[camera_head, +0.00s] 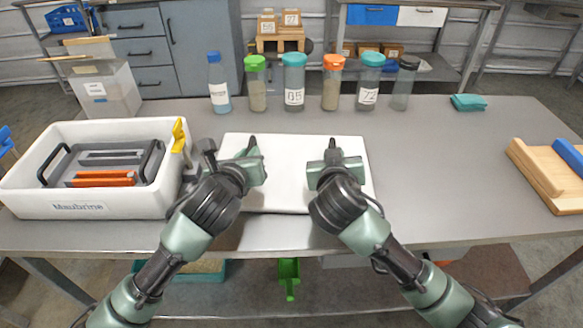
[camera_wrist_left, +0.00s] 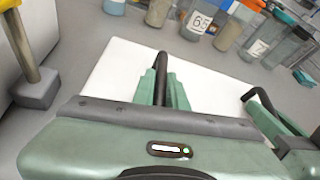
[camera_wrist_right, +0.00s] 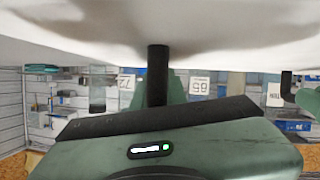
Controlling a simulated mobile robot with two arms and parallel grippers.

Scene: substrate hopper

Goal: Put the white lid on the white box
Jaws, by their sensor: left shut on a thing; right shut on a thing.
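The white lid (camera_head: 292,172) is a flat white panel at the middle of the table, right of the white box (camera_head: 30,204). The box is open and holds a grey insert with orange pieces and black handles. My left gripper (camera_head: 251,150) is shut on a dark upright grip at the lid's left side; the lid also shows in the left wrist view (camera_wrist_left: 118,78). My right gripper (camera_head: 333,155) is shut on a matching grip at the lid's right side. In the right wrist view a white surface (camera_wrist_right: 220,30) fills the top. I cannot tell whether the lid is clear of the table.
A yellow-handled tool (camera_head: 180,136) stands between box and lid. Several lidded jars (camera_head: 294,82) and a blue-capped bottle (camera_head: 219,84) line the back edge. A teal cloth (camera_head: 468,102) and a wooden block (camera_head: 545,177) are at right. The table right of the lid is clear.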

